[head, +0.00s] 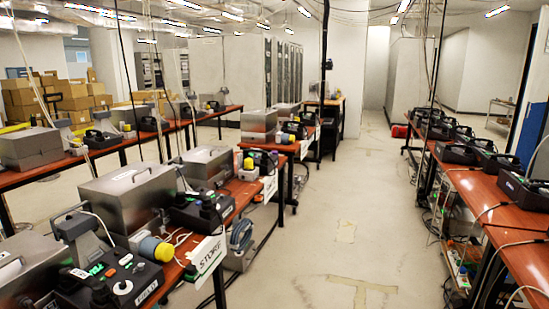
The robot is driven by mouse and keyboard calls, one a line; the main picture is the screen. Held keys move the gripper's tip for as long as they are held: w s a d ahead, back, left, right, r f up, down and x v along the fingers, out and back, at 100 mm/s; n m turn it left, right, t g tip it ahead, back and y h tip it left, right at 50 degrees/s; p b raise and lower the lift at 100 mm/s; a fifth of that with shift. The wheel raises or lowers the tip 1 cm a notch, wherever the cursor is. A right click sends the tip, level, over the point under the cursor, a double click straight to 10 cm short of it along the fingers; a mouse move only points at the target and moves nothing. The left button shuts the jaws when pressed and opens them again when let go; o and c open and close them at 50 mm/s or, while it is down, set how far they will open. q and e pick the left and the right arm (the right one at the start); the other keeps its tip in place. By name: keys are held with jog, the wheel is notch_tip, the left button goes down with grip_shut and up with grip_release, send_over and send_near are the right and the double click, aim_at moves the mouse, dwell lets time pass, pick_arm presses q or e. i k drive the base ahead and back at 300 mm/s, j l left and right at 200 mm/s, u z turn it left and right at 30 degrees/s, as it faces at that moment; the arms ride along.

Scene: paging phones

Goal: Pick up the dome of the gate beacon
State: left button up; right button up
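Several grey devices with yellow ends that look like beacons stand on the left tables. The nearest yellow dome (164,251) is at the front edge of the near left table, beside a sign reading STORE (208,256). A second yellow dome (248,164) is farther back, near a white sign (270,187) too small to read. A third yellow part (287,139) is farther still, near another small sign (304,149). I cannot tell which of them is the gate beacon. Neither of my grippers is in view.
Black control boxes (115,280), metal cases (128,196) and cables crowd the left tables. A right-hand table (490,200) holds more black boxes (525,188). A clear floor aisle (330,230) runs between. Cardboard boxes (75,97) are stacked at the back left.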

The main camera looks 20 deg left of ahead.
aim_at(248, 162)
jog(key=i+j+u, duration=0.15)
jog(key=i, duration=0.4)
jog(key=i+u, duration=0.15)
jog(key=i, duration=0.4)
jog(key=i+u, duration=0.15)
jog(key=i, duration=0.45)
jog(key=i+u, duration=0.1)
jog(key=i, duration=0.45)
jog(key=i+l+u, duration=0.15)
jog(key=i, duration=0.4)
jog(key=i+l+u, duration=0.15)
jog(key=i, duration=0.45)
jog(key=i+l+u, duration=0.15)
jog(key=i, duration=0.4)
jog(key=l+u, duration=0.1)
jog(key=u, duration=0.55)
jog(key=i+l+u, duration=0.1)
jog(key=u, duration=0.3)
jog(key=l+u, duration=0.45)
jog(key=u, duration=0.3)
jog(key=l+u, duration=0.25)
jog(key=l, duration=0.2)
jog(key=l+u, duration=0.3)
jog(key=l, duration=0.2)
